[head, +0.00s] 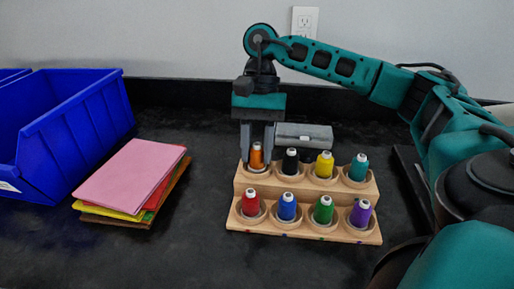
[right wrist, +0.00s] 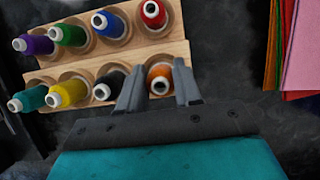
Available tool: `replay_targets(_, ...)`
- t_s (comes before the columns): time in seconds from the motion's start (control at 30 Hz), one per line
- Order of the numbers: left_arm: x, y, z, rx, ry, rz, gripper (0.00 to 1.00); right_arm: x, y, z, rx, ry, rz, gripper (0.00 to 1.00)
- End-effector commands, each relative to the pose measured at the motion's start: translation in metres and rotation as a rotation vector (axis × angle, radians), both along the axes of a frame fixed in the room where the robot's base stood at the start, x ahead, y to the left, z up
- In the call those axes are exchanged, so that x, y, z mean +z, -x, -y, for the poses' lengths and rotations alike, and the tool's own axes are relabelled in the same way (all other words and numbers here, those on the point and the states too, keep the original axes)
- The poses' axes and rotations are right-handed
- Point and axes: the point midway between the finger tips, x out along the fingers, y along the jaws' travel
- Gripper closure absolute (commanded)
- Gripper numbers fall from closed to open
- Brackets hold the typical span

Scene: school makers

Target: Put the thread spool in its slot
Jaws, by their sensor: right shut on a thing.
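The orange thread spool (head: 257,157) stands at the back left slot of the two-tier wooden rack (head: 305,234). My right gripper (head: 257,160) points down over it from behind, shut on the spool with a finger on each side. In the right wrist view the orange spool (right wrist: 160,80) shows between the two fingertips (right wrist: 158,92), over or in its slot; I cannot tell whether it is fully seated. The other slots hold black (head: 290,161), yellow (head: 324,165), teal, red (head: 250,203), blue, green and purple spools. My left gripper is not in view.
A grey box (head: 304,135) lies behind the rack. Stacked coloured sheets (head: 131,178) lie to the left, and blue bins (head: 78,125) stand further left. The dark table is clear in front of the rack. A wall is at the back.

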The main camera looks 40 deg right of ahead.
Motion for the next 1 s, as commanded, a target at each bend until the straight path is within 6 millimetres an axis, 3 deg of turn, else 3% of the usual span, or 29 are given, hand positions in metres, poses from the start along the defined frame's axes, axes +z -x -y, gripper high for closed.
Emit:
replay_targets(0.37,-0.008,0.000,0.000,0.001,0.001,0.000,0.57,-0.007,0.000,0.000,0.000,0.000,0.000,0.96)
replay_targets(0.4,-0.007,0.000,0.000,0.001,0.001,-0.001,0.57,-0.006,0.000,0.000,0.000,0.000,0.000,0.64)
replay_targets(0.6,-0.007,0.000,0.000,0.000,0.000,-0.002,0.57,-0.005,0.000,0.000,0.000,0.000,0.000,0.45)
replay_targets(1.0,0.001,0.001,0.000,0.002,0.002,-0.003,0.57,0.003,0.000,0.000,0.000,0.000,0.000,0.41)
